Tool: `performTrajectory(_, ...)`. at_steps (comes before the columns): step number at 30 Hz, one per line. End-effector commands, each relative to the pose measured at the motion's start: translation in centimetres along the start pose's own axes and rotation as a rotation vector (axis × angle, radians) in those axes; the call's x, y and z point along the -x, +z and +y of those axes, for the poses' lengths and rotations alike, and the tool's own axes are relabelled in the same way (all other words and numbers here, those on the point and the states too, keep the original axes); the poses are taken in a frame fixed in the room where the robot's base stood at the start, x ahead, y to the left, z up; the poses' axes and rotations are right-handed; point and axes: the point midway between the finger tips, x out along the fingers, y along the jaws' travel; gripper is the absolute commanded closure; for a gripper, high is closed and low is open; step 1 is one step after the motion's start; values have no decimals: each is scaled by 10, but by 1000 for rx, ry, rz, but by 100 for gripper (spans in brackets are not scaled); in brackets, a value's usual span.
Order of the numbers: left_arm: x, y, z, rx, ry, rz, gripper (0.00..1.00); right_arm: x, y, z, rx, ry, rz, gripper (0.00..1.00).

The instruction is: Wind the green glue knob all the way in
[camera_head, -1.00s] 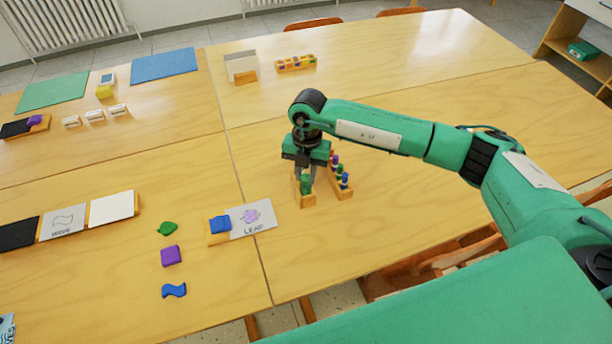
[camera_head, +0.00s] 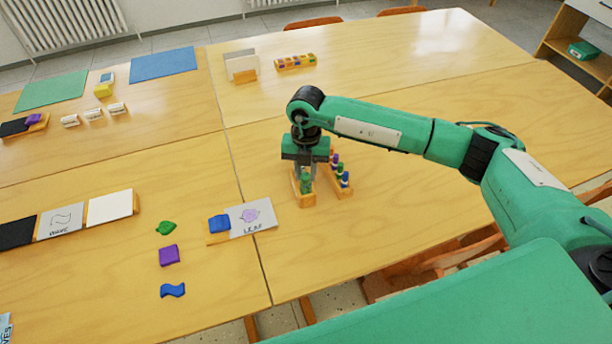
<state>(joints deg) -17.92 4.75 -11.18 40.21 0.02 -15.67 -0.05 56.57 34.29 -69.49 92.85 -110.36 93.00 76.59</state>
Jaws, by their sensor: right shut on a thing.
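The green glue knob (camera_head: 306,183) stands upright in a small wooden holder (camera_head: 307,201) on the table, right of the LEAF card. My right gripper (camera_head: 306,175) points straight down over it, and its fingers are shut on the knob's upper part. The fingers hide part of the knob, so how far it is wound in cannot be told. My left gripper is not in view.
A wooden rack (camera_head: 346,191) with several purple, green and blue pieces stands close on the right of the holder. The LEAF card (camera_head: 254,217) with a blue block (camera_head: 219,224) lies to the left. The table right of the rack is clear.

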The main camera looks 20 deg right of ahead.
Motion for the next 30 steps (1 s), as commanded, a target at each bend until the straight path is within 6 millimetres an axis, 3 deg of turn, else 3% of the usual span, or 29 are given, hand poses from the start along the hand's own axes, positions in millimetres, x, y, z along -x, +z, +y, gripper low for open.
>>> performTrajectory(30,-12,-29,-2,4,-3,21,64,-1,0,0,325,-40,0,86)
